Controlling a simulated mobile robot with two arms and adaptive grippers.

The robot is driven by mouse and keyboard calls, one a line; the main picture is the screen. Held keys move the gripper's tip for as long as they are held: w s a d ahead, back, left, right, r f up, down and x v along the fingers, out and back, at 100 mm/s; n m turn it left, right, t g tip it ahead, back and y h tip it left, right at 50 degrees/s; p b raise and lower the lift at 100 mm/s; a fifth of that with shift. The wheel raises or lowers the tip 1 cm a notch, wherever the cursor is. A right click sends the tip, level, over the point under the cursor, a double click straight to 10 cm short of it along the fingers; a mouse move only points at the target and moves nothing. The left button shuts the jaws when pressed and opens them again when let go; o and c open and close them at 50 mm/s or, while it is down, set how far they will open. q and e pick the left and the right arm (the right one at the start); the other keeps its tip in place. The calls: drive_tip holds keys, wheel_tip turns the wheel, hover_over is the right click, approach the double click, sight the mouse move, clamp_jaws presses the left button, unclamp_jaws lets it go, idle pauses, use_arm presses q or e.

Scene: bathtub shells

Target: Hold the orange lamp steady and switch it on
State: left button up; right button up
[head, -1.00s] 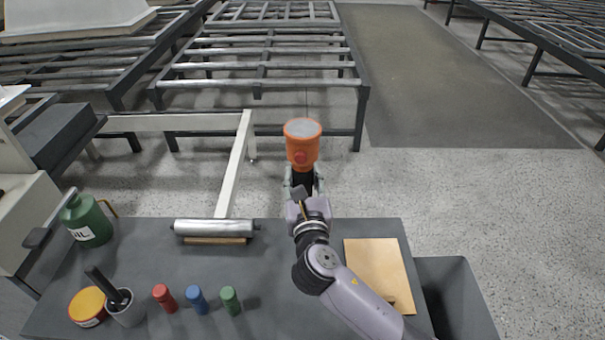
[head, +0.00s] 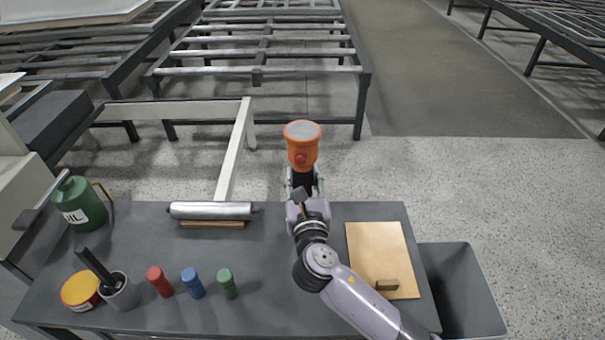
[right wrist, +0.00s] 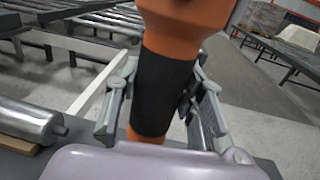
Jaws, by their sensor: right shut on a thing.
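The orange lamp (head: 302,145) is upright in the head view, past the table's far edge, with a pale round top and a red button on its near side. My right gripper (head: 303,184) is shut around its black grip. The right wrist view shows the black grip (right wrist: 164,92) between the two fingers of my right gripper (right wrist: 160,100), with orange above and below it. The lamp's head is cut off at the top there. Whether the lamp is lit cannot be told. My left gripper is not in view.
The dark table (head: 270,270) holds a metal roller (head: 210,210), a green oil can (head: 80,203), red, blue and green cylinders, a yellow-lidded tin (head: 80,289), a grey cup (head: 119,292) and a wooden board (head: 375,245). A dark bin (head: 465,290) stands at the right.

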drive_tip(key=shift+f+b, duration=0.35)
drive_tip(key=shift+f, duration=0.25)
drive_tip(key=shift+f+b, duration=0.35)
drive_tip(key=shift+f, duration=0.2)
drive_tip(key=shift+f+b, duration=1.4)
drive_tip(key=shift+f, duration=0.7)
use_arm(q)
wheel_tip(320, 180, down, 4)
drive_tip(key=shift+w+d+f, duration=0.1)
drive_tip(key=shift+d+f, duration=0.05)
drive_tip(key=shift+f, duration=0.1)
use_arm(e)
drive_tip(key=shift+f, duration=0.1)
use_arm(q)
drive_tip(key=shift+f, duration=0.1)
use_arm(e)
drive_tip(key=shift+f, duration=0.3)
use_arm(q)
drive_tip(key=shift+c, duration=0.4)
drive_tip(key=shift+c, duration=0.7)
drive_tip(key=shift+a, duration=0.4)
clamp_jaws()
